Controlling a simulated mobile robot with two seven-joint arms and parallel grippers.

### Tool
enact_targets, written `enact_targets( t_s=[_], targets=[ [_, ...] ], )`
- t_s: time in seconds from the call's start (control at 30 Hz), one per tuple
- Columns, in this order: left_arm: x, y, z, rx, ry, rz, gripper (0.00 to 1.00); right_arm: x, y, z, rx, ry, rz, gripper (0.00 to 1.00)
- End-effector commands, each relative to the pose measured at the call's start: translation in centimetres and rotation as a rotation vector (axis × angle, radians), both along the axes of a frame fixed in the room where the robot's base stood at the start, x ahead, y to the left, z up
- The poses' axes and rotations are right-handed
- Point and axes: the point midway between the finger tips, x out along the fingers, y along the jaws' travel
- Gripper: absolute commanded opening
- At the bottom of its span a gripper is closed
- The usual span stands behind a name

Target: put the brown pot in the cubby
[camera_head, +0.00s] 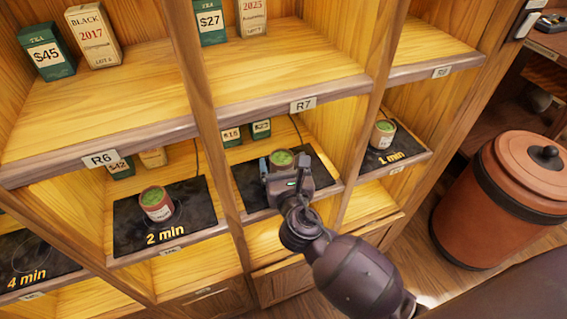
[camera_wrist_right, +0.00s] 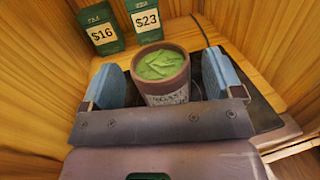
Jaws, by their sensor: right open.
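A small brown pot (camera_head: 282,157) filled with green leaves sits on a dark mat in the middle cubby, under the R7 label. It also shows in the right wrist view (camera_wrist_right: 160,70), upright, with a printed label partly hidden by the gripper. My right gripper (camera_head: 285,166) is open inside that cubby, with blue-padded fingers (camera_wrist_right: 160,80) on either side of the pot and gaps visible beside it. Similar brown pots stand on the "2 min" mat (camera_head: 157,203) and the "1 min" mat (camera_head: 383,132). My left gripper is out of view.
Wooden dividers and the R7 shelf edge (camera_head: 260,112) frame the cubby. Green tea boxes priced $16 (camera_wrist_right: 101,32) and $23 (camera_wrist_right: 146,20) stand behind the pot. A "4 min" mat (camera_head: 32,258) at left shows no pot. A large lidded brown crock (camera_head: 480,200) stands at right.

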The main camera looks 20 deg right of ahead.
Motion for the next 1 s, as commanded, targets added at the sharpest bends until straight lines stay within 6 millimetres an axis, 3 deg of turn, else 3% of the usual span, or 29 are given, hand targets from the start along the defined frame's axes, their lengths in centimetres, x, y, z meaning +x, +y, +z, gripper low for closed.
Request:
enact_targets(
  t_s=[0.27,0.7,1.0],
  targets=[
    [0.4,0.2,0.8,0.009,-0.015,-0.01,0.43,0.0,0.0,1.7,0.001,-0.004,0.0,0.85],
    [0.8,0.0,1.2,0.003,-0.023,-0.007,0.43,-8.1,1.3,1.2,-0.001,0.001,0.0,0.85],
    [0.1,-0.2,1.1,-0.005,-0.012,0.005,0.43,-11.4,1.8,1.2,0.0,0.0,-0.001,0.85]
  ],
)
